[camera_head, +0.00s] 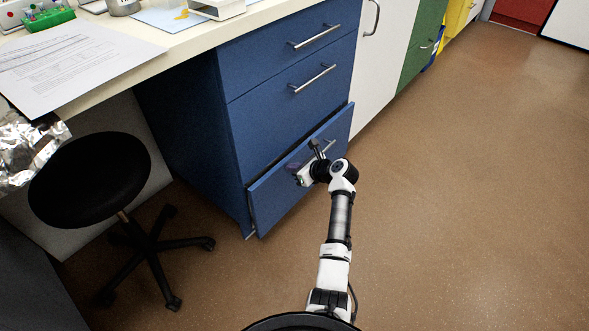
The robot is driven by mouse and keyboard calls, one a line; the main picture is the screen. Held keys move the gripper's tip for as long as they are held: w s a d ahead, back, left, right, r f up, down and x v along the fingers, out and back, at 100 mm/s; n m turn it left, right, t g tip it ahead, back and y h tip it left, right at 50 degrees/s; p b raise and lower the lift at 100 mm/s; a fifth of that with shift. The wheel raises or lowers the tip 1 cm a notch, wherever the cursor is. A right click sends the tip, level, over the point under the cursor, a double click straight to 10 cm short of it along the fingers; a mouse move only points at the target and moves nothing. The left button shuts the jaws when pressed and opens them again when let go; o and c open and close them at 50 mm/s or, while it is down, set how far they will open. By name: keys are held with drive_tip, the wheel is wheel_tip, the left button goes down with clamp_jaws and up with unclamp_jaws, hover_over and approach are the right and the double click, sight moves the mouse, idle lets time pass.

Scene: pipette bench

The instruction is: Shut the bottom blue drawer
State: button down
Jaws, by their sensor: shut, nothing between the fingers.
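The bottom blue drawer (270,203) is the lowest of three in a blue cabinet (187,130). Its front stands slightly out from the cabinet, with a dark gap along its top and left edges. My gripper (305,167) is shut and empty at the drawer front, near its bar handle (325,152), which is partly hidden behind it. I cannot tell whether the gripper touches the front. The two upper drawers, the middle one (290,110) and the top one (285,50), sit flush.
A black stool (97,180) on a wheeled base stands left of the cabinet. The bench top (130,60) above holds papers (65,65) and a green rack (48,18). White, green and yellow cabinets line the wall beyond. The brown floor (470,190) at right is clear.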

drive_tip(key=shift+w+a+p, duration=0.3)
drive_tip(key=shift+w+a, duration=0.35)
drive_tip(key=shift+a, duration=0.2)
drive_tip(key=shift+w+a+p, duration=0.25)
drive_tip(key=shift+w+a, duration=0.35)
drive_tip(key=shift+a, duration=0.2)
drive_tip(key=shift+a+r, duration=0.1)
drive_tip(key=shift+r, duration=0.05)
drive_tip(key=shift+s, duration=0.1)
drive_tip(key=shift+s+d+p, duration=0.2)
drive_tip(key=shift+d+p, duration=0.05)
drive_tip(key=shift+p, duration=0.35)
drive_tip(key=s+d+p, duration=0.3)
drive_tip(key=d, duration=0.1)
drive_tip(key=p, duration=0.1)
approach(286, 162)
drive_tip(key=d, duration=0.1)
drive_tip(key=s+d, duration=0.2)
drive_tip(key=shift+d+f, duration=0.1)
drive_tip(key=shift+f, duration=0.3)
